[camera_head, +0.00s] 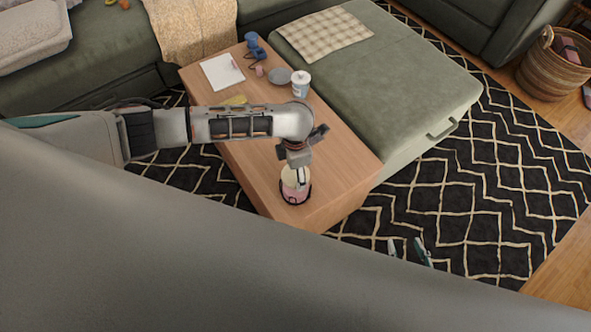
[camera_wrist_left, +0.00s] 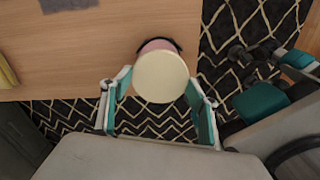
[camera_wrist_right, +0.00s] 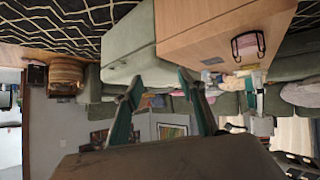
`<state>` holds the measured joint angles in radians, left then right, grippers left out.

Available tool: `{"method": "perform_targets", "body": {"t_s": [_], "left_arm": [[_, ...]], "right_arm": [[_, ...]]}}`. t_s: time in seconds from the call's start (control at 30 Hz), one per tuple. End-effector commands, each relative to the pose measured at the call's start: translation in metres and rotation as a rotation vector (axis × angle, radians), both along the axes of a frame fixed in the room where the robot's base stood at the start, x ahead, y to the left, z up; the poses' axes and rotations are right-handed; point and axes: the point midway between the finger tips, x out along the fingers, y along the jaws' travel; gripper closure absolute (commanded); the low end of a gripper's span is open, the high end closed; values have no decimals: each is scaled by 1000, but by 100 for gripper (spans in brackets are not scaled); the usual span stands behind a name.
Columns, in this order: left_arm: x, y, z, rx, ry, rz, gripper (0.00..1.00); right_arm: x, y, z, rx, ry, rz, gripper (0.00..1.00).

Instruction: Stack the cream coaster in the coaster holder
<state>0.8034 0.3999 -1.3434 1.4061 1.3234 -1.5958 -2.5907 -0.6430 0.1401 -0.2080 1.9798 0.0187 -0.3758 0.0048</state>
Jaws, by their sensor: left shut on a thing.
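The cream coaster (camera_head: 293,175) is round and held in my left gripper (camera_head: 297,172) over the coaster holder. In the left wrist view the cream coaster (camera_wrist_left: 161,77) lies between the two teal fingers. The coaster holder (camera_head: 283,197) is a dark wire frame near the table's front end, with pink coasters (camera_head: 296,195) in it. The cream coaster hides much of the holder in the left wrist view; I cannot tell whether they touch. The holder also shows in the right wrist view (camera_wrist_right: 262,46). My right gripper (camera_head: 407,249) is open and empty, away from the table over the rug.
The wooden table (camera_head: 340,165) also bears a white cup (camera_head: 301,84), a grey disc (camera_head: 280,75), a notepad (camera_head: 221,71) and a blue object (camera_head: 254,44), all farther back. A green ottoman (camera_head: 400,90) stands along its right side. Patterned rug (camera_head: 480,200) lies around.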

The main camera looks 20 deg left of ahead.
Motion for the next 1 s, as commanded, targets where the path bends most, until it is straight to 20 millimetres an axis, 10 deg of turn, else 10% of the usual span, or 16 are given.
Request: {"method": "perform_targets", "body": {"t_s": [1.0], "left_arm": [[-1,0,-67,0,2,3,63]], "right_arm": [[2,-10,-35,-48,4,7,60]]}}
